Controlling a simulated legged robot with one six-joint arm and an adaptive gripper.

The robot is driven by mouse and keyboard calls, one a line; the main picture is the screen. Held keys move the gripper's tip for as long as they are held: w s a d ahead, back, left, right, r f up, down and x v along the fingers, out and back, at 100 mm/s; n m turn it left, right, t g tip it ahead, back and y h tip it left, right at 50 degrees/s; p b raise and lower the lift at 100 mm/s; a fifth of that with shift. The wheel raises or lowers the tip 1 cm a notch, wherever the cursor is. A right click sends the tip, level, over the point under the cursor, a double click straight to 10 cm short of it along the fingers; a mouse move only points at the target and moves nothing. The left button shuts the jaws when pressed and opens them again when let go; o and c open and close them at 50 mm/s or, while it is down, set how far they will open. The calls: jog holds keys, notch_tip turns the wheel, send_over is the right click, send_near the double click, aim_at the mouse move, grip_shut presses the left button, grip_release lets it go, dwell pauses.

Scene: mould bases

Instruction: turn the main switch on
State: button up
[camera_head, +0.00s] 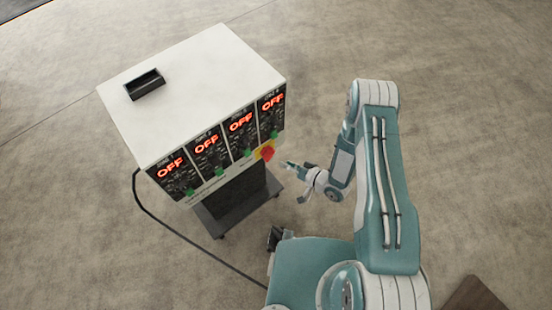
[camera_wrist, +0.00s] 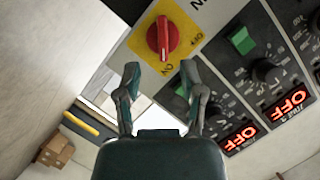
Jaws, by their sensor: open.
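The main switch is a red rotary knob (camera_wrist: 162,37) on a yellow plate (camera_wrist: 183,26) in the wrist view. The knob also shows in the head view (camera_head: 267,153) at the lower right of the control box front. My gripper (camera_wrist: 158,75) is open and empty, its two fingertips a little apart from the knob and below it in the wrist picture. In the head view my gripper (camera_head: 287,165) is just right of the knob. The lettering on the plate is partly legible, with "ON" to the knob's lower side.
The white control box (camera_head: 200,85) stands on a dark wheeled base (camera_head: 238,205). Its zone displays (camera_head: 206,144) all read OFF, with green switches and black knobs below. A black cable (camera_head: 180,232) runs across the floor. Boxes (camera_wrist: 55,150) show in the background.

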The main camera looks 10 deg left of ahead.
jog(key=v, duration=0.4)
jog(key=shift+d, duration=0.1)
jog(key=shift+w, duration=0.1)
dwell(0.3)
